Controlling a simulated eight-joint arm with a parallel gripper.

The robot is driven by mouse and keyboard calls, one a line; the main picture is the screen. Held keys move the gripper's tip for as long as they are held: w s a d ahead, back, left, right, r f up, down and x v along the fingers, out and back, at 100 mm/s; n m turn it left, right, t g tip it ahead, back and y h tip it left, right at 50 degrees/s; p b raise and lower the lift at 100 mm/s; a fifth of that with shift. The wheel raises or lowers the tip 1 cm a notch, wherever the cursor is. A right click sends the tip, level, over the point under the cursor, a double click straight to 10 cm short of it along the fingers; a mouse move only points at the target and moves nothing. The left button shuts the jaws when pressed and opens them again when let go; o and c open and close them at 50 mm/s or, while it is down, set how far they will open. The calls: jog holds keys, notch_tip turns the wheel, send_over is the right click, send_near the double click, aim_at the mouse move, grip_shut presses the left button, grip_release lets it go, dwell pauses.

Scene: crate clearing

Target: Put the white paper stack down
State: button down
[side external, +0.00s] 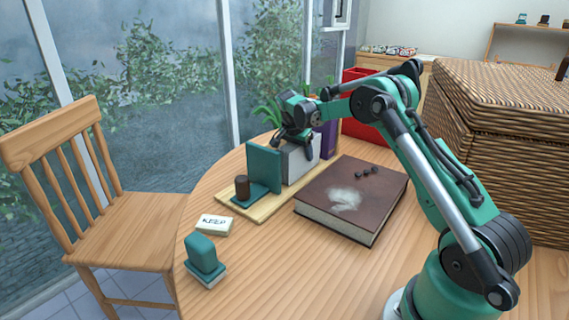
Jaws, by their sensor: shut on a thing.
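The white paper stack (299,164) is upright at the back of the round table, between a teal bookend (264,166) and a purple book (327,140). My gripper (295,146) reaches down over its top, with dark fingers on either side, and is shut on it. The fingers cover part of the stack's upper edge. The stack is at the wooden board (262,207); I cannot tell whether its bottom touches the board.
A large brown book (325,190) with a pale patch and small dark beads lies in front. A KEEP card (214,225) and a teal block (202,255) are at left. A red crate (362,131) and a wicker basket (490,150) stand behind and right.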

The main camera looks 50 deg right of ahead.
jog(key=shift+f, duration=0.1)
jog(key=shift+c, duration=1.2)
grip_release()
